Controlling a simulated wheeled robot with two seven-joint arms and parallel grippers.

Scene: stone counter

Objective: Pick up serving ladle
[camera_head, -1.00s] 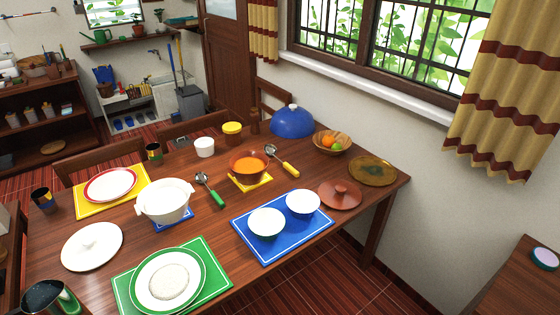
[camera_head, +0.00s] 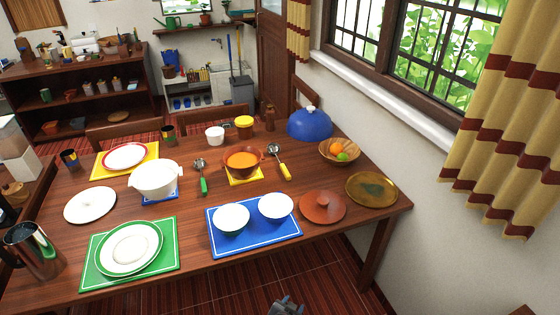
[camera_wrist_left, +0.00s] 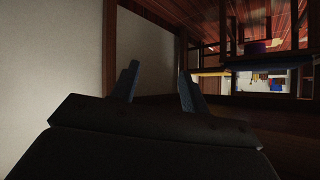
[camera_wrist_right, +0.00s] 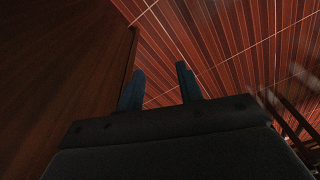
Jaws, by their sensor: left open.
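Two ladles lie on the wooden table. One ladle with a green handle (camera_head: 203,181) lies between the white pot and the orange soup bowl. The other ladle with a yellow handle (camera_head: 281,163) lies right of the soup bowl. My left gripper (camera_head: 286,306) shows at the bottom edge of the head view, in front of the table and well away from both ladles. In the left wrist view its fingers (camera_wrist_left: 158,78) are apart and empty. In the right wrist view my right gripper (camera_wrist_right: 160,75) is open and empty over the red floor. Neither wrist view shows a ladle.
The table (camera_head: 330,240) also bears a white pot (camera_head: 155,178), a soup bowl (camera_head: 243,162), a blue mat (camera_head: 252,247) with two white bowls, a brown lid (camera_head: 322,206), a fruit bowl (camera_head: 340,152) and a blue dome (camera_head: 309,124). A metal jug (camera_head: 33,250) stands front left.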

